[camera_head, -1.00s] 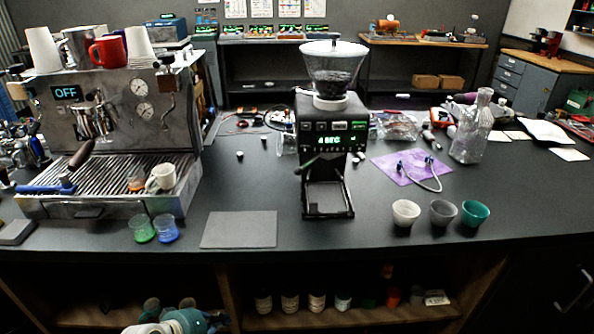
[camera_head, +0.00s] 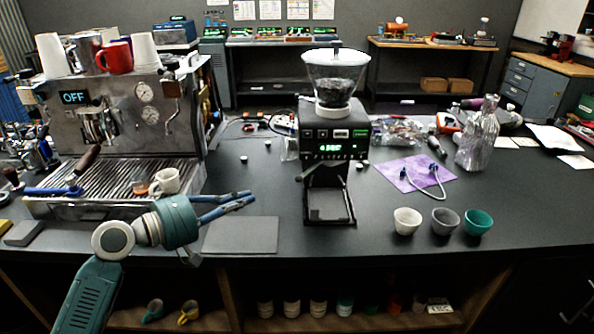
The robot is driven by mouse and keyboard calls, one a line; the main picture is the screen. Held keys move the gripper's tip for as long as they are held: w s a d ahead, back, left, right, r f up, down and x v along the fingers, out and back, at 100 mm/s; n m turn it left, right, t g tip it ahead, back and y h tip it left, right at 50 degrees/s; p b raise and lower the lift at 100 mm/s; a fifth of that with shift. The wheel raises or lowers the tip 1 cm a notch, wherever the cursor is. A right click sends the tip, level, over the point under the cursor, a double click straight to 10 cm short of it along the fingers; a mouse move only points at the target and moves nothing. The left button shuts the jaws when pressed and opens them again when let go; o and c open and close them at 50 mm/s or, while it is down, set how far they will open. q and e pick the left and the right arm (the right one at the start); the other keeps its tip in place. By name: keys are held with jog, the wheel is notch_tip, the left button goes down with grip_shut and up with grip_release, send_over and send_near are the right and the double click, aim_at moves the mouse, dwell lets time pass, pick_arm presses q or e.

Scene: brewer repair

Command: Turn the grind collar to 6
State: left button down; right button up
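The black coffee grinder (camera_head: 333,140) stands on the counter in the middle, with a clear hopper (camera_head: 336,72) of dark beans on top. The light ring at the hopper's base (camera_head: 337,108) looks like the grind collar; its marks are too small to read. The green display text is also illegible. My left gripper (camera_head: 246,197), on a teal arm, is in front of the espresso machine, left of the grinder and well apart from it. Its blue fingers point right, over the grey mat; I see nothing held, but their gap is unclear. My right gripper is not in view.
The espresso machine (camera_head: 120,120) stands at the left, with a cream cup (camera_head: 165,182) on its tray. A grey mat (camera_head: 241,236) lies left of the grinder. White (camera_head: 407,221), grey (camera_head: 445,221) and teal (camera_head: 478,222) cups stand at the right, before a purple cloth (camera_head: 414,173).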

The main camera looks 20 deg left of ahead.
aim_at(310, 170)
pick_arm(q)
notch_tip(310, 170, up, 4)
jog(key=w+r+n+t, duration=0.1)
jog(key=w, duration=0.1)
jog(key=w+d+f+p, duration=0.2)
jog(key=w+d+p, duration=0.3)
jog(key=d, duration=0.3)
jog(key=shift+w+p, duration=0.35)
jog(key=shift+w, duration=0.25)
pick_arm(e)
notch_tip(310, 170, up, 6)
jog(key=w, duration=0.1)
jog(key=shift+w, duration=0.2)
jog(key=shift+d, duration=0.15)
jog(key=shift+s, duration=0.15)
